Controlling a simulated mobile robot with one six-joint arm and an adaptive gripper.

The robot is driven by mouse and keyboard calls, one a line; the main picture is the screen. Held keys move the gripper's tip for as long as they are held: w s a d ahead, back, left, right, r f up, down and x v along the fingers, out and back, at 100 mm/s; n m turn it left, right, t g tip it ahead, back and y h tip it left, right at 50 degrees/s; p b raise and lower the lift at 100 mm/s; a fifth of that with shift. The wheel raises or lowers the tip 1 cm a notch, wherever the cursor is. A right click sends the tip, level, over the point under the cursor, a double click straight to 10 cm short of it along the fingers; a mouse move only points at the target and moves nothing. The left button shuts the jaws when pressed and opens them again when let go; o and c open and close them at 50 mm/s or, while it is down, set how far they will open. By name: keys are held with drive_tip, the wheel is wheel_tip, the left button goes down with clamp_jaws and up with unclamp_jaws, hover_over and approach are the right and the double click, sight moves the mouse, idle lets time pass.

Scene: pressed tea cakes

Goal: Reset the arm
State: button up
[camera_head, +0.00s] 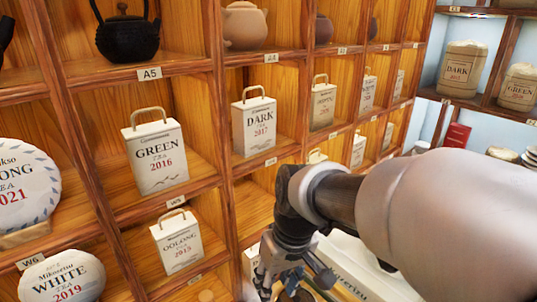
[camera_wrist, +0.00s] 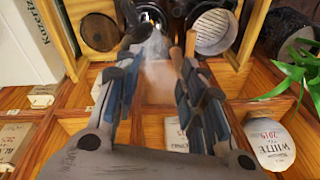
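My gripper (camera_head: 285,278) is at the bottom centre of the head view, low in front of the wooden shelf. My arm reaches to it from the right and hides part of the lower shelf. In the wrist view my gripper (camera_wrist: 162,45) has its two fingers apart, with pale haze and the shelf showing between them. I see nothing held.
The wooden shelf (camera_head: 219,95) fills the left and centre, holding a Green tea box (camera_head: 155,157), a Dark tea box (camera_head: 254,126), an Oolong box (camera_head: 175,242) and a White tea cake (camera_head: 62,278). A plant (camera_wrist: 298,73) and a white box (camera_wrist: 28,45) flank the wrist view.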

drive_tip(key=s+d+f+m+t+h+b, duration=0.1)
drive_tip(key=s+d+f+m+t+b, duration=0.2)
drive_tip(key=s+d, duration=0.9)
drive_tip(key=s+m+b, duration=0.2)
drive_tip(key=b, duration=0.1)
drive_tip(key=shift+d+t+h, duration=0.3)
drive_tip(key=shift+h, duration=0.1)
drive_tip(key=shift+c, duration=0.3)
idle(0.7)
